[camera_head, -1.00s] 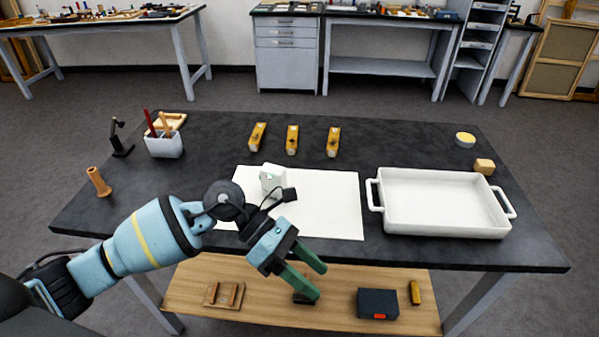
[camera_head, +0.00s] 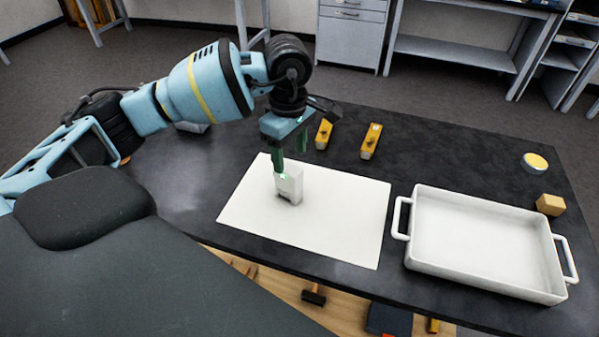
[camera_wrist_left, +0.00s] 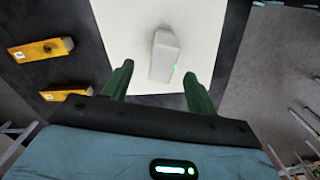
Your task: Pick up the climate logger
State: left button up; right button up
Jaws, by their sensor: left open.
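The climate logger (camera_head: 289,188) is a small white block standing on a white sheet (camera_head: 335,225) on the dark table. In the left wrist view the logger (camera_wrist_left: 164,55) lies ahead of and between the two green fingers. My left gripper (camera_head: 290,160) is open, pointing down just above and behind the logger; in the head view a finger overlaps the logger's top edge. The left gripper also shows in the left wrist view (camera_wrist_left: 158,88), with nothing between its fingers. I cannot tell whether a finger touches the logger. My right gripper is not in view.
A white handled tray (camera_head: 412,228) stands to the right on the table. Two yellow blocks (camera_head: 371,141) show behind the sheet. A round yellow-topped tin (camera_head: 535,162) and a wooden block (camera_head: 550,204) sit at the far right. A lower shelf holds a hammer (camera_head: 314,295).

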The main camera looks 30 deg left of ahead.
aim_at(289, 177)
pick_arm(q)
jog(key=shift+s+d+r, duration=0.1)
jog(key=shift+s, duration=0.25)
notch_tip(289, 177, down, 2)
jog(key=shift+f, duration=0.5)
jog(key=f, duration=0.4)
jog(key=shift+a+f+p, duration=0.2)
jog(key=shift+f+p, duration=0.15)
jog(key=shift+f, duration=0.05)
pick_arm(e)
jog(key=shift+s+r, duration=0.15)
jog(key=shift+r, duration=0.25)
